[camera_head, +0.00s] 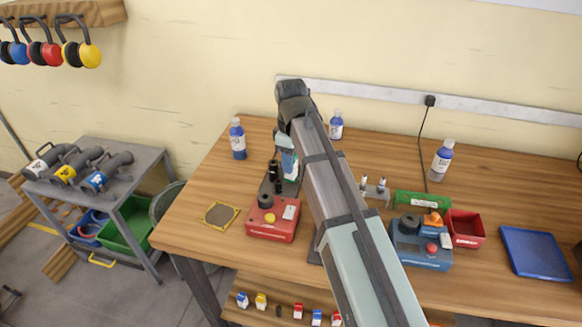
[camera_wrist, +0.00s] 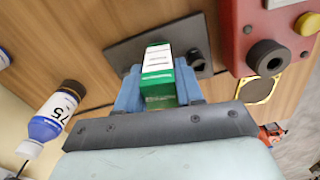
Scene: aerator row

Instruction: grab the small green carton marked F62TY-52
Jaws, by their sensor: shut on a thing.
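A small green carton with a white label (camera_wrist: 158,68) sits between the blue fingers of my gripper (camera_wrist: 158,88) in the wrist view. The fingers touch it on both sides, so my gripper is shut on it. The print on the label is too small to read. In the head view the carton (camera_head: 292,170) shows partly beside my gripper (camera_head: 288,162), and my arm hides much of that area. A dark plate (camera_wrist: 124,52) lies behind the carton; I cannot tell whether the carton touches it.
A red control box (camera_head: 272,220) stands left of my arm, a blue one (camera_head: 419,243) to the right. Blue-labelled bottles (camera_head: 238,140) stand along the back. A green block (camera_head: 420,203), red bin (camera_head: 466,228) and blue tray (camera_head: 536,253) are at the right. Small cartons (camera_head: 261,301) sit on the lower shelf.

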